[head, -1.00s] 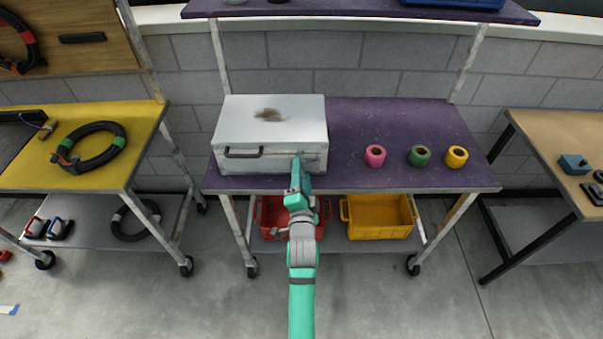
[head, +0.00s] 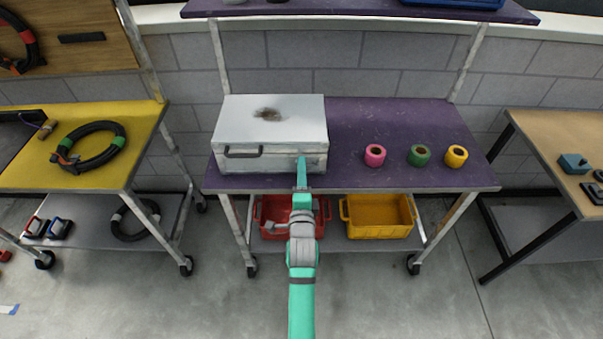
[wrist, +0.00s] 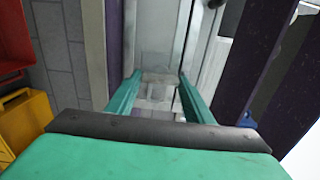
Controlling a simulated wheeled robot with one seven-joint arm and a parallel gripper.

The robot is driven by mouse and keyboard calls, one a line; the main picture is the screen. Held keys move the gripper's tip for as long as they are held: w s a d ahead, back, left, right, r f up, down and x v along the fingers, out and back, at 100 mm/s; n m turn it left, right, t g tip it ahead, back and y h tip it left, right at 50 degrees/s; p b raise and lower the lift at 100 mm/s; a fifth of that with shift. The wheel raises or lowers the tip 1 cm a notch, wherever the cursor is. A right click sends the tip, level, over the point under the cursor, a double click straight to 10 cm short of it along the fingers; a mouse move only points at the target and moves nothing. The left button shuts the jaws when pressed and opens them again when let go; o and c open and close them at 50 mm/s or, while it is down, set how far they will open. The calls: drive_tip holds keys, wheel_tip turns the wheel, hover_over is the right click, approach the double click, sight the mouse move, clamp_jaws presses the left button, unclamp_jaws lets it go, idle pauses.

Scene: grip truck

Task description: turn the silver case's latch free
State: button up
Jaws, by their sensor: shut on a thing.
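The silver case (head: 270,125) sits closed on the left half of the purple table, with a dark smudge on its lid and a dark handle (head: 243,151) on its front. My gripper (head: 301,165) is at the right part of the case's front face. In the wrist view, the two green fingers of my gripper (wrist: 154,86) are shut on the small pale latch (wrist: 157,92), against the silver case (wrist: 165,40). In the head view the latch is hidden behind my gripper.
Pink (head: 375,155), green (head: 419,155) and yellow (head: 456,156) rolls stand on the purple table (head: 400,120), right of the case. A red bin (head: 272,212) and a yellow bin (head: 377,217) sit on the shelf below. The tabletop between case and rolls is clear.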

drive_tip(key=o, duration=1)
drive_tip(key=shift+o, duration=0.2)
drive_tip(key=shift+s, duration=0.1)
drive_tip(key=s, duration=1)
drive_tip(key=shift+s, duration=0.35)
drive_tip(key=s+a+f+n+g, duration=0.1)
drive_tip(key=s+f+n, duration=0.3)
drive_tip(key=s, duration=0.6)
drive_tip(key=s+f+n, duration=0.4)
drive_tip(key=s, duration=0.6)
drive_tip(key=s+r+n+g, duration=0.1)
drive_tip(key=s+r+n, duration=0.2)
drive_tip(key=s+n, duration=0.7)
drive_tip(key=s, duration=0.7)
drive_tip(key=shift+d+g, duration=0.3)
